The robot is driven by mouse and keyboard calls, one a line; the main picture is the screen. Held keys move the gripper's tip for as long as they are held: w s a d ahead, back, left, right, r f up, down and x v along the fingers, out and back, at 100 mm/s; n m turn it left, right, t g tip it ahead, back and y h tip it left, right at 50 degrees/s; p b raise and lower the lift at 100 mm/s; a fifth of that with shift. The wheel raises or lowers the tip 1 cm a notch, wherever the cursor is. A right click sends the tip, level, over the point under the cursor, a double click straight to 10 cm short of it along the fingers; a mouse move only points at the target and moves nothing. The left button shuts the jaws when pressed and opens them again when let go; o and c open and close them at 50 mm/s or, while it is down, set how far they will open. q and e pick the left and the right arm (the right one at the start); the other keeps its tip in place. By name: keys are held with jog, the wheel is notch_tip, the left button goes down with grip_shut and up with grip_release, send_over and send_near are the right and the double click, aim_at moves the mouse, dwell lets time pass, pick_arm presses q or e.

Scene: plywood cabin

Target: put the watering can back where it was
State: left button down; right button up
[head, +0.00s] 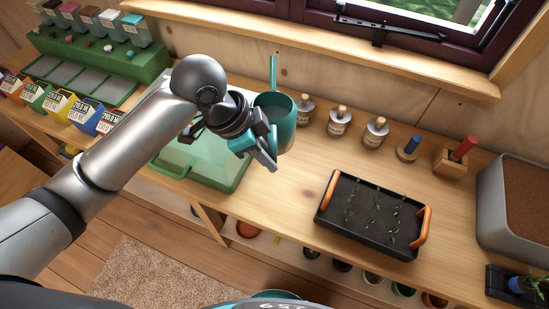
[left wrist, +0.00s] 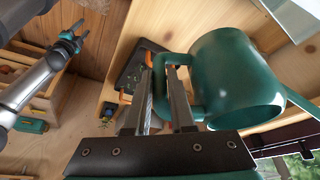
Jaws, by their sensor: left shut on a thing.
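The teal watering can (head: 283,112) is at the back middle of the bench, beside the green tray (head: 222,178), its thin spout pointing to the back wall. My left gripper (head: 267,155) is shut on the can's handle; the fingers (left wrist: 160,95) close around the handle in the left wrist view, with the can's body (left wrist: 235,75) to their right. Whether the can's base touches the bench is hidden. My right gripper (left wrist: 72,38) shows small at the upper left of the left wrist view, with its fingers apart and nothing seen between them.
Several corked bottles (head: 339,122) stand right of the can. A black seedling tray (head: 352,218) with orange handles sits near the front edge. Bare bench (head: 290,185) lies between.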

pick_arm(q)
jog(key=shift+w, duration=0.4)
jog(key=f+b, duration=0.1)
jog(key=f, duration=0.5)
jog(key=shift+s+f, duration=0.15)
jog(key=shift+s, duration=0.05)
jog(key=shift+w+f+b, duration=0.15)
jog(key=shift+f+b, duration=0.25)
jog(key=shift+f, duration=2.95)
jog(key=shift+w+f+b, duration=0.1)
jog(key=shift+f+b, duration=0.3)
jog(key=shift+f, duration=2.95)
pick_arm(e)
jog(key=shift+s+f, duration=0.4)
jog(key=shift+f, duration=0.3)
jog(key=shift+s+f, duration=0.4)
jog(key=shift+f, duration=0.25)
pick_arm(q)
jog(key=shift+f, duration=0.1)
jog(key=c, duration=0.8)
grip_release()
jog(key=shift+s+f, duration=0.1)
jog(key=shift+o, duration=0.2)
jog(key=p+v, duration=0.1)
jog(key=v, duration=1.1)
jog(key=shift+p, duration=0.35)
pick_arm(e)
jog(key=shift+s+r, duration=0.1)
jog(key=shift+r, duration=0.75)
